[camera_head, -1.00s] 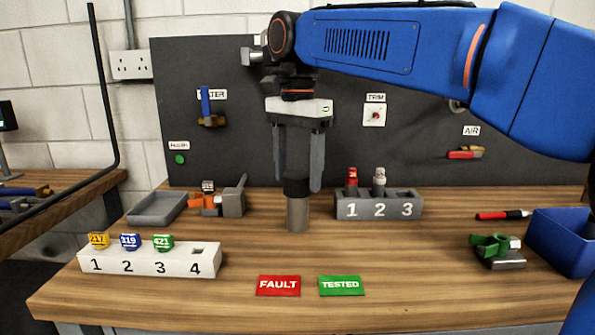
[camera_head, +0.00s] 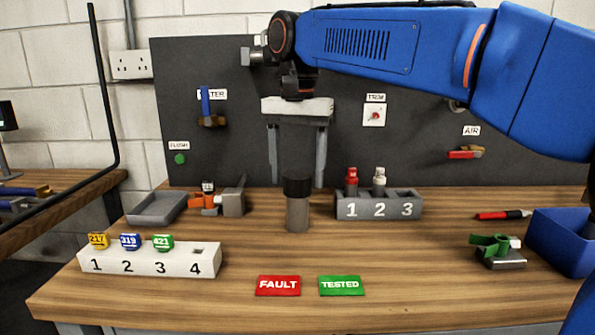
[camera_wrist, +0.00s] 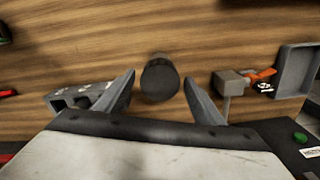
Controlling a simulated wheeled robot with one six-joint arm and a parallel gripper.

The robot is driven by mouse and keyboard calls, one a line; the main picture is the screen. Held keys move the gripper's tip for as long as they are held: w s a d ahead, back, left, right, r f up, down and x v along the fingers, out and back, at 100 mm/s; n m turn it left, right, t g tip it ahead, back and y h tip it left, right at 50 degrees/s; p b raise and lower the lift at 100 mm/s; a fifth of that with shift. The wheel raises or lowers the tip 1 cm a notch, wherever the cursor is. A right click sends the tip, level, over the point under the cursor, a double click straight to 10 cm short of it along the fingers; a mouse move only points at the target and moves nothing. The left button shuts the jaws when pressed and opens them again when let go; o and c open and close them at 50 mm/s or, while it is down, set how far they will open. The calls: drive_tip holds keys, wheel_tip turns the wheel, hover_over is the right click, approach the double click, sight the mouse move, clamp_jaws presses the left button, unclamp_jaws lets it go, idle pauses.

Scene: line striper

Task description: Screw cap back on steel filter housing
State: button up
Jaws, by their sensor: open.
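The steel filter housing (camera_head: 297,214) stands upright on the bench, a grey cylinder. The black cap (camera_head: 297,188) sits on its top; whether its thread is tight cannot be told. My gripper (camera_head: 297,184) points down at the cap, with its fingers spread to either side and its tips at about cap height. In the wrist view the round dark cap (camera_wrist: 160,80) lies between the open fingers (camera_wrist: 161,85), with a gap on both sides. The cap hides most of the housing there.
A grey rack (camera_head: 380,208) marked 1, 2, 3 stands close to the right, holding red and white-topped items. A grey and orange clamp (camera_head: 225,200) and a tray (camera_head: 157,207) are to the left. The white numbered block (camera_head: 150,260), FAULT (camera_head: 278,286) and TESTED (camera_head: 342,286) plates lie in front.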

drive_tip(key=c, duration=1.2)
drive_tip(key=m, duration=0.4)
drive_tip(key=shift+m, duration=0.3)
drive_tip(key=shift+m, duration=0.3)
drive_tip(key=m, duration=0.4)
drive_tip(key=shift+m, duration=2.3)
